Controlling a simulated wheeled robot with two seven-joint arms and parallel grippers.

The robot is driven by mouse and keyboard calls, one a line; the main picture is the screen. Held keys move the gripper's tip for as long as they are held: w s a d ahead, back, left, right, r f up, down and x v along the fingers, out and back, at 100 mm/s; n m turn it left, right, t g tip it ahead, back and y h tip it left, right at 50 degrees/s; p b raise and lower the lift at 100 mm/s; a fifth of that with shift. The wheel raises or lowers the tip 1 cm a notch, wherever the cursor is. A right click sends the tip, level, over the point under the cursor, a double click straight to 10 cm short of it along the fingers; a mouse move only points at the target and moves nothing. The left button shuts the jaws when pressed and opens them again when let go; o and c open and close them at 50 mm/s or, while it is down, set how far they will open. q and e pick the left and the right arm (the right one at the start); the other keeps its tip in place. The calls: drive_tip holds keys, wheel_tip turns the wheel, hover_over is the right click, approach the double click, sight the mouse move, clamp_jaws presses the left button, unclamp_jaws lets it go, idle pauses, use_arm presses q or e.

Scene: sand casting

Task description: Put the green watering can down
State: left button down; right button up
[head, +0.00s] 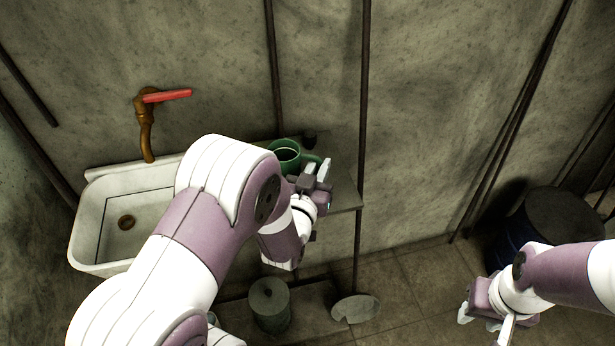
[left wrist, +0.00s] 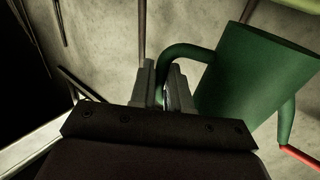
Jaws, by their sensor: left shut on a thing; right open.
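The green watering can (head: 286,154) shows at the shelf beside the sink in the head view, partly hidden by my left arm. In the left wrist view the can (left wrist: 258,82) fills the right side, with its curved handle reaching between my fingers. My left gripper (head: 316,176) is shut on that handle; its fingers also show in the left wrist view (left wrist: 163,85). Whether the can's base touches the shelf cannot be told. My right gripper (head: 482,318) is open and empty, low at the right, over the floor.
A white sink (head: 85,225) stands left of the shelf (head: 345,193), below a brown tap (head: 146,125) with a red handle. Below are a lidded grey-green container (head: 269,305) and a round plate-like disc (head: 356,308). A dark barrel (head: 560,222) stands right.

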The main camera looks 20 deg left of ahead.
use_arm(q)
drive_tip(key=a+f, duration=0.1)
drive_tip(key=f, duration=0.1)
drive_tip(key=w+a+f, duration=0.1)
drive_tip(key=f, duration=0.1)
drive_tip(key=a+f, duration=0.1)
drive_tip(key=f, duration=0.1)
drive_tip(key=shift+w+a+b, duration=0.35)
drive_tip(key=shift+w+a, duration=0.05)
drive_tip(key=shift+w+f, duration=0.2)
drive_tip(key=shift+f, duration=0.2)
drive_tip(key=shift+s+f, duration=0.1)
drive_tip(key=shift+f, duration=0.05)
drive_tip(key=c, duration=1.1)
unclamp_jaws()
